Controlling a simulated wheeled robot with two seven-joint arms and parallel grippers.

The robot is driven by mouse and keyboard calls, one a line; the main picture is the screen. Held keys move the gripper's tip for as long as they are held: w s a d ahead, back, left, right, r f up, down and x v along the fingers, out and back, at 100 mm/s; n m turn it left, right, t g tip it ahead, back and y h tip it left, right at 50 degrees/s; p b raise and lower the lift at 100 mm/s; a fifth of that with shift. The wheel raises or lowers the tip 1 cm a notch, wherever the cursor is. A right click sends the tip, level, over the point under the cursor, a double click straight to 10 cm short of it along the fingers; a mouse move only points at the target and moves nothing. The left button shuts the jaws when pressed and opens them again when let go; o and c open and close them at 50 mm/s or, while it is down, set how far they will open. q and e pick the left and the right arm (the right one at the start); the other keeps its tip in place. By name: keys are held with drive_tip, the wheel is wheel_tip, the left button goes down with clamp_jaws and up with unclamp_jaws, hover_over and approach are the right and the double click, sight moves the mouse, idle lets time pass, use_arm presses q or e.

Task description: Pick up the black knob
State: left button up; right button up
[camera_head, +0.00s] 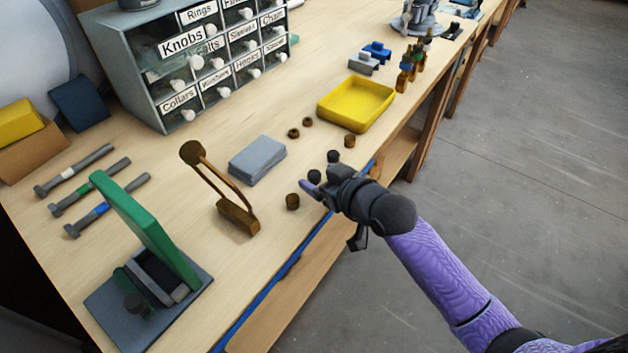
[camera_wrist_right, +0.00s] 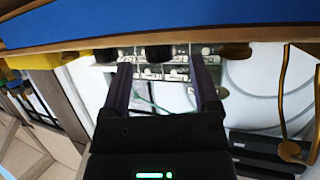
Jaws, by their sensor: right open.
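The black knob (camera_head: 315,176) is a small dark round piece near the table's front edge, at my right gripper's fingertips. A second dark round piece (camera_head: 334,156) lies just beyond it; I cannot tell its exact colour. My right gripper (camera_head: 322,180) is open at the edge with purple fingers pointing in over the table. In the right wrist view, the open fingers (camera_wrist_right: 162,88) point towards a dark knob (camera_wrist_right: 158,52), which shows between them and beyond their tips. I see no contact. My left gripper is out of view.
Brown knobs (camera_head: 292,201) (camera_head: 349,141) flank the dark ones in the same row. A yellow tray (camera_head: 357,120) is beyond. Labelled drawers (camera_head: 190,60) stand at the back.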

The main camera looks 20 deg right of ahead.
drive_tip(key=shift+x, duration=1.05)
drive_tip(key=shift+w+a+f+b, duration=0.1)
drive_tip(key=shift+w+f+b, duration=0.1)
drive_tip(key=shift+w+b, duration=0.15)
clamp_jaws()
